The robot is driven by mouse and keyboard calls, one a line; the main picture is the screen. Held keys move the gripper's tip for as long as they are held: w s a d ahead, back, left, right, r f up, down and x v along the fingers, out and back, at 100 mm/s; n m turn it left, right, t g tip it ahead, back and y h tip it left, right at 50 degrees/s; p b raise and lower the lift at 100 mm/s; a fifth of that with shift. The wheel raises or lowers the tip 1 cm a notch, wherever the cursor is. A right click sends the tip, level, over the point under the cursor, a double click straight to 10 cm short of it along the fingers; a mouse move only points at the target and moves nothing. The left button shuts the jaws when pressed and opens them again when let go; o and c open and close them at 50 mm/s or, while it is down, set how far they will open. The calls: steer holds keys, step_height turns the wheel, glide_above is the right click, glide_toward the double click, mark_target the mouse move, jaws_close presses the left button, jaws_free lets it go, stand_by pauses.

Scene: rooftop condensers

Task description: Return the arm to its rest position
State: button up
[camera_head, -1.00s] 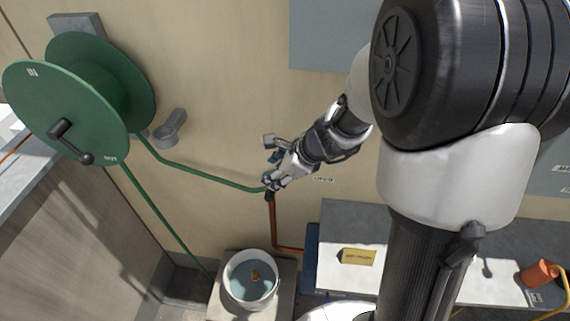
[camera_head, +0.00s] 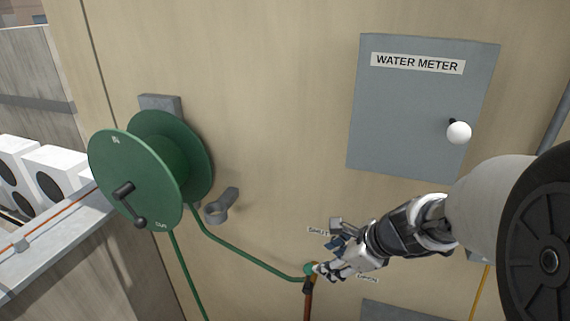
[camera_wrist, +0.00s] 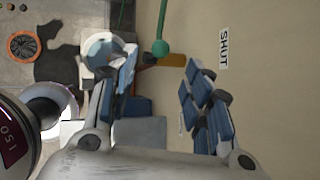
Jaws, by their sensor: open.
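My gripper (camera_head: 328,250) is open, with its fingers beside the end of a green hose (camera_head: 255,262) at the wall. The hose end meets the top of a copper pipe (camera_head: 308,303). In the wrist view the open fingers of my gripper (camera_wrist: 160,95) are empty between them. There a round green piece (camera_wrist: 160,47) and a brown pipe (camera_wrist: 165,60) lie just beyond the fingertips. I cannot tell whether a finger touches them. My arm reaches in from the right in the head view.
A green hose reel (camera_head: 140,175) with a black crank is mounted on the wall at left, with a grey bracket (camera_head: 222,206) beside it. A grey WATER METER cabinet (camera_head: 415,110) with a white knob is above my arm. A SHUT label (camera_wrist: 224,48) is on the wall.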

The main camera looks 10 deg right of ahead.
steer(key=s+a+r+n+g+b, duration=0.1)
steer(key=s+a+r+n, duration=0.15)
steer(key=s+n, duration=0.3)
steer(key=s+a+r+n+b, duration=0.1)
steer(key=s+a+n, duration=0.2)
steer(key=s+n, duration=0.25)
steer(key=s+d+n+h+b, duration=0.2)
steer(key=s+n+h, duration=0.2)
steer(key=s+n, duration=0.6)
steer(key=n, duration=0.3)
steer(key=shift+s+d+f+n, duration=0.15)
steer(key=shift+s+d+n, duration=0.05)
steer(key=shift+d+n, duration=0.1)
